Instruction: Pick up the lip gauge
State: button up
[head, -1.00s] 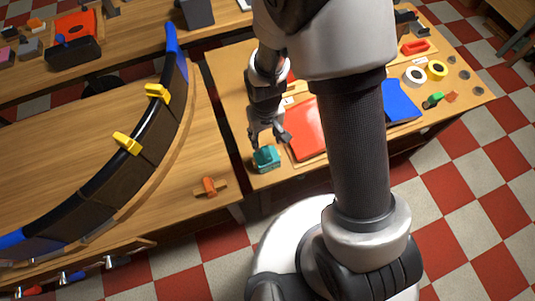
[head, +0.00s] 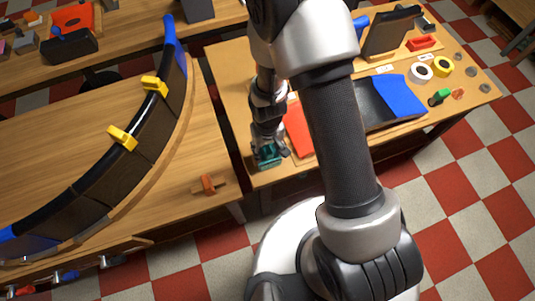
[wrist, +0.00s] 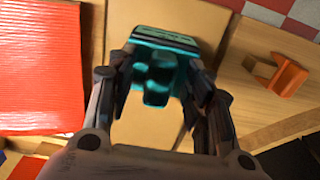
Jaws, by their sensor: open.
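The lip gauge, which I take to be the teal block (head: 268,161), sits near the left front corner of the right-hand table. In the wrist view the teal block (wrist: 158,78) shows stepped knobs and a darker, wider far end. My gripper (head: 267,147) is down at the block, pointing at the table. In the wrist view my gripper (wrist: 160,82) is open, with one finger on each side of the block. The fingers look very near its sides; I cannot tell whether they touch. In the head view the fingers partly hide the block.
A red ribbed sheet (wrist: 40,68) lies close beside the block. An orange piece (head: 208,184) is on the left table (head: 130,205), across a narrow gap. A curved dark duct segment with yellow clamps (head: 123,138) stands there. White and yellow rolls (head: 442,66) lie at the right.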

jog(key=shift+c, duration=0.2)
grip_shut()
dwell(0.3)
jog(key=shift+r, duration=0.1)
notch_tip(320, 180, up, 25)
jog(key=p, duration=0.9)
jog(key=shift+p, duration=0.3)
